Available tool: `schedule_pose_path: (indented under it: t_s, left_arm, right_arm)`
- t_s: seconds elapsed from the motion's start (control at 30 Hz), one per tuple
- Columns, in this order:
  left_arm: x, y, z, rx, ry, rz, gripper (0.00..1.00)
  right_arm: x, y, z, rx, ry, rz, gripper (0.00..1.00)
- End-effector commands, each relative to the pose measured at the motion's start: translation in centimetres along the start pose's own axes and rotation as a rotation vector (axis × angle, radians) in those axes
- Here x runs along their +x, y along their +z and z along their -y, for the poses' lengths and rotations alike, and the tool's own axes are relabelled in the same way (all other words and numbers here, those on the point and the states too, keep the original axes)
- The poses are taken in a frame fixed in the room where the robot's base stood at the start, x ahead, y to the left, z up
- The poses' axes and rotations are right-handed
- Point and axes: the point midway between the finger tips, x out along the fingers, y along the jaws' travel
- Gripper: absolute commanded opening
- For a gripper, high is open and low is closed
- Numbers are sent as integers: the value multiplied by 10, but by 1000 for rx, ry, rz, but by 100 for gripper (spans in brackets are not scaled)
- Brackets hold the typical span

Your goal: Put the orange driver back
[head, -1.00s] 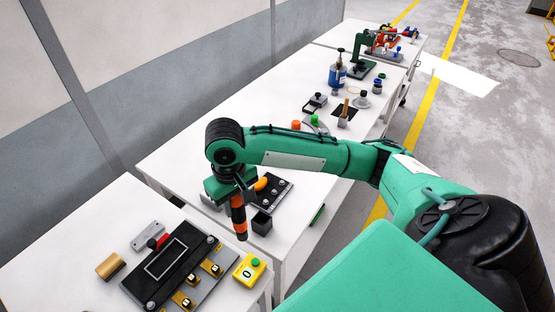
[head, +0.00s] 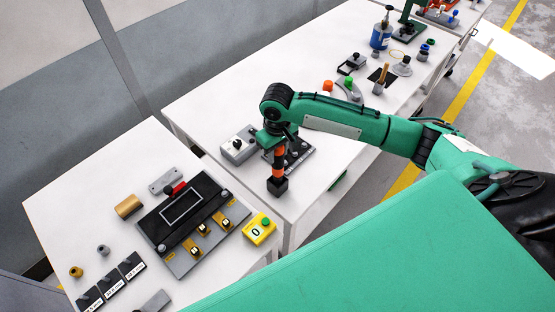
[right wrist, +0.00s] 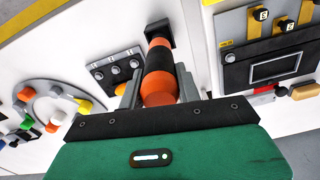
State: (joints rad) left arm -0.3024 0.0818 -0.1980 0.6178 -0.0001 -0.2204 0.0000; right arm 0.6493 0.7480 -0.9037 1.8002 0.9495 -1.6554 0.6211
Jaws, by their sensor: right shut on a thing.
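The orange driver (head: 279,166), with a dark middle band, is upright in my right gripper (head: 276,150). In the right wrist view, the two grey fingers are shut on the driver (right wrist: 159,86). The driver's lower end meets the small black square holder (head: 278,187) on the white table. The holder also shows past the driver's far end in the right wrist view (right wrist: 158,31). I cannot tell how deep the end sits in it. My left gripper is not in view.
A dark plate with several round knobs (head: 298,152) lies right behind the driver, and a grey box with a black knob (head: 238,146) stands left of it. The nearer table holds a black and grey fixture (head: 183,214) and a yellow button box (head: 259,230).

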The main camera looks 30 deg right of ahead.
Motion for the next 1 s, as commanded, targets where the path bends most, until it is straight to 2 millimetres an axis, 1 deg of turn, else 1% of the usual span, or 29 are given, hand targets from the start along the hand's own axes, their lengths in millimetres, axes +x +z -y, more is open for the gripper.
schedule_pose_path:
  t_s: [0.17,0.4,0.47,0.87,0.9,1.0]
  left_arm:
    - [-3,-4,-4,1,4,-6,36]
    - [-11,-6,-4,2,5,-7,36]
    - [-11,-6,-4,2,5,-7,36]
    - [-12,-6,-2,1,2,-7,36]
    - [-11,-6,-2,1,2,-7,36]
    - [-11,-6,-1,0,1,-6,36]
  right_arm:
    - [12,-1,0,1,-1,-2,0]
    - [44,-1,0,2,-1,0,0]
    - [50,-1,0,1,0,-1,0]
    - [55,-1,0,1,0,-2,0]
    - [56,0,0,1,0,-1,38]
    - [56,0,0,1,0,-1,56]
